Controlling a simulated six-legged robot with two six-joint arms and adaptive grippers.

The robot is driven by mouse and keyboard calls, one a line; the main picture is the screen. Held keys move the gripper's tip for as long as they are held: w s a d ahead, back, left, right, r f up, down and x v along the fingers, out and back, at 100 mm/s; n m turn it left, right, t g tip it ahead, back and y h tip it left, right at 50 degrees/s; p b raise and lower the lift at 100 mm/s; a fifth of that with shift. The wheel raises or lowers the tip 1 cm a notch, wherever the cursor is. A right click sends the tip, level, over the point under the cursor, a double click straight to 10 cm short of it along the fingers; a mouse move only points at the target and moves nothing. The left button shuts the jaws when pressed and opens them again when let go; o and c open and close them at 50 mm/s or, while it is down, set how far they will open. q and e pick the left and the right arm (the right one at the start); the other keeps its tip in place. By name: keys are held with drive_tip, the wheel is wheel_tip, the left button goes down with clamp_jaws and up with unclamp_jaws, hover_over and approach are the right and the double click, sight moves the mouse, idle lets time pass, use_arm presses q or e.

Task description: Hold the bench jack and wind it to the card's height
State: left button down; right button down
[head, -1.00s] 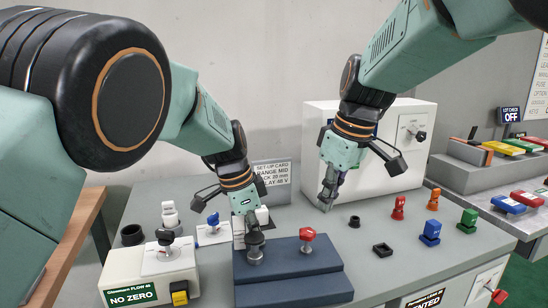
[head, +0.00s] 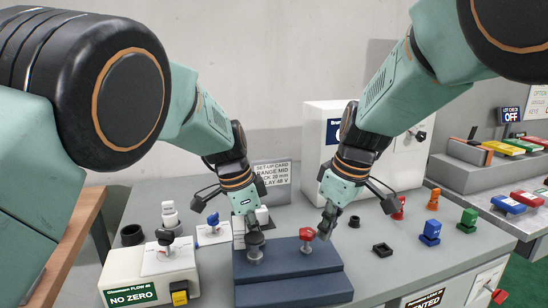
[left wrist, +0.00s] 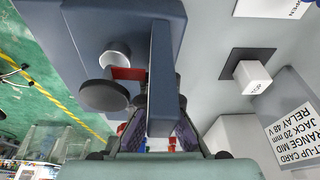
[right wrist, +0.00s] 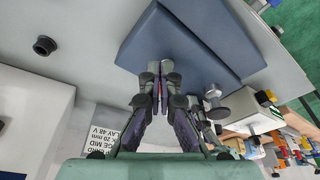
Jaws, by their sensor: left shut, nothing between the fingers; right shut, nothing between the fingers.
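The jack appears to be the dark blue stepped block (head: 290,290) on the bench, with a grey disc-topped post (head: 255,253) and a red knob (head: 307,234) on a stem. My left gripper (head: 252,222) is shut and empty, close over the grey post; contact cannot be told. The grey disc (left wrist: 103,95) shows in the left wrist view. My right gripper (head: 328,230) is shut and empty, just right of the red knob. In the right wrist view its fingertips (right wrist: 158,72) are together over the blue block (right wrist: 185,45). The set-up card (head: 272,173) reads JACK 20 mm.
A white box labelled NO ZERO (head: 150,275) stands left of the block. A white cabinet (head: 318,130) stands behind. The bench between block and coloured pieces is mostly free.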

drive_tip(key=shift+w+a, duration=0.15)
drive_tip(key=shift+a, duration=0.2)
idle(0.8)
drive_tip(key=shift+s+a, duration=0.25)
drive_tip(key=shift+s, duration=0.15)
drive_tip(key=shift+s+a+f, duration=0.1)
drive_tip(key=shift+s+a, duration=0.1)
drive_tip(key=shift+s, duration=0.1)
drive_tip(key=shift+s+a, duration=0.15)
drive_tip(key=shift+a, duration=0.1)
drive_tip(key=shift+s+d+r, duration=0.15)
drive_tip(key=shift+s+r, duration=0.05)
drive_tip(key=shift+s, duration=0.1)
idle(0.5)
wheel_tip(320, 180, up, 6)
drive_tip(key=shift+f, duration=0.1)
idle(0.5)
